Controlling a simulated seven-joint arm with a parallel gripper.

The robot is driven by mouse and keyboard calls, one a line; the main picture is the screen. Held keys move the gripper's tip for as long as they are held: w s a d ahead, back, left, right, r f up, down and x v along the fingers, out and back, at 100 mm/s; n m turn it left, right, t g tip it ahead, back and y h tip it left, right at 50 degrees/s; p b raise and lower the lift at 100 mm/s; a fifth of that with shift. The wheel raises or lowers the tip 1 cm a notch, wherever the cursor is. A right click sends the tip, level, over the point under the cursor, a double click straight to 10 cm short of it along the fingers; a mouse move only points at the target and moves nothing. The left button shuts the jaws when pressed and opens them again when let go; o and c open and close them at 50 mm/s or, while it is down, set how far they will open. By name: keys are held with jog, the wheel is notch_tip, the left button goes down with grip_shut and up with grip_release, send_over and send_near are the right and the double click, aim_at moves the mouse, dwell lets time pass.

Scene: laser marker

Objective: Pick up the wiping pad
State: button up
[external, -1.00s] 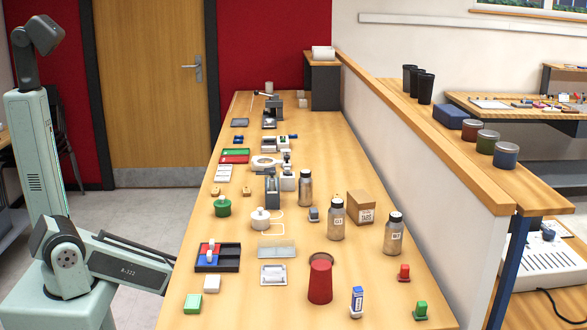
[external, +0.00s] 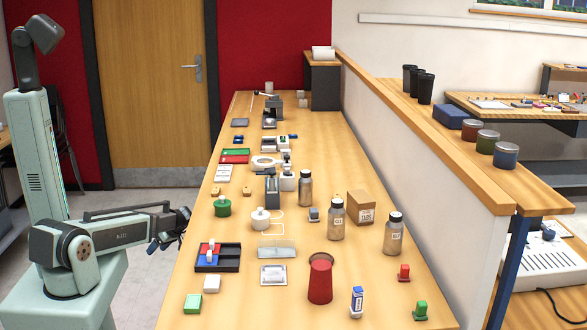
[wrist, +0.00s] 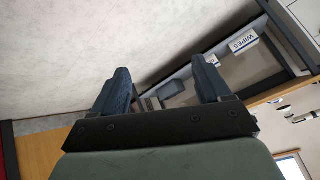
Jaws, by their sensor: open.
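My gripper (external: 180,238) is in the air just left of the bench's left edge, apart from everything on it. In the wrist view its two blue-grey fingers (wrist: 161,84) are wide apart with nothing held between them. I cannot tell for certain which thing is the wiping pad.
A black tray (external: 232,264) with red and blue parts lies right of my gripper. Bottles (external: 336,220), a red cylinder (external: 320,280) and a green pot (external: 222,207) stand on the bench. Bare wood (external: 250,310) lies at the near end.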

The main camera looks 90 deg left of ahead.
jog(key=s+a+r+n+y, duration=0.1)
jog(key=s+a+r+n, duration=0.3)
jog(key=a+r, duration=0.75)
jog(key=w+a+r+m+y, duration=0.1)
jog(key=w+a+r+y, duration=0.1)
jog(key=w+a+r, duration=0.4)
jog(key=w+r+m+t+y, duration=0.2)
jog(key=w+r+t, duration=0.3)
jog(key=w+r, duration=0.5)
jog(key=w+r+m+t+y, duration=0.2)
jog(key=w+r+t, duration=0.35)
jog(key=w, duration=0.85)
jog(key=w+d+r+m+t, duration=0.2)
jog(key=w+d+r+t, duration=0.3)
jog(key=w+d+r, duration=0.65)
jog(key=w+d+r+m+t, duration=0.2)
jog(key=w+d+r+t, duration=0.45)
jog(key=w+r, duration=0.85)
jog(key=m+g+h, duration=0.8)
jog(key=m+g, duration=0.6)
jog(key=m, duration=0.9)
send_over(314, 210)
notch_tip(314, 210, down, 20)
notch_tip(314, 210, down, 14)
jog(key=shift+r, duration=0.2)
